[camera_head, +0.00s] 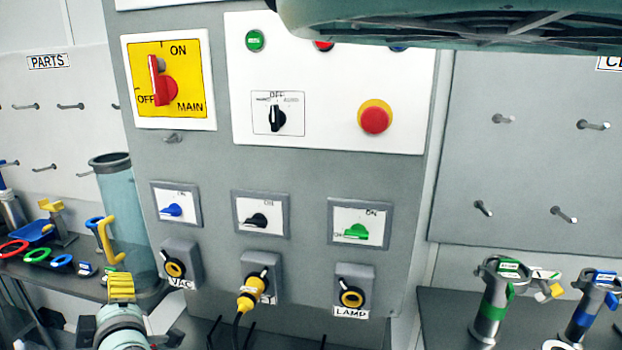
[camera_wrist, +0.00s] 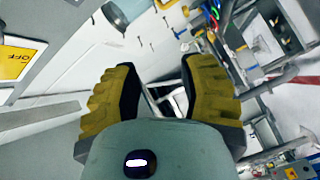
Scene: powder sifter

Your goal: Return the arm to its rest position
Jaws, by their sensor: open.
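My gripper (camera_head: 121,286) shows at the lower left of the head view, its yellow ribbed fingers in front of the shelf edge and left of the grey control panel (camera_head: 210,170). It also shows in the wrist view (camera_wrist: 162,80), with its two yellow fingers spread apart and nothing between them. The gripper is apart from the panel's sockets and switches. Much of the arm behind the gripper is out of view.
A yellow plug (camera_head: 253,288) with a black cable sits in the middle socket. The VAC socket (camera_head: 177,268) and LAMP socket (camera_head: 351,297) are empty. A clear cylinder (camera_head: 125,215) stands left of the panel. Green (camera_head: 492,305) and blue (camera_head: 588,310) vessels stand at right.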

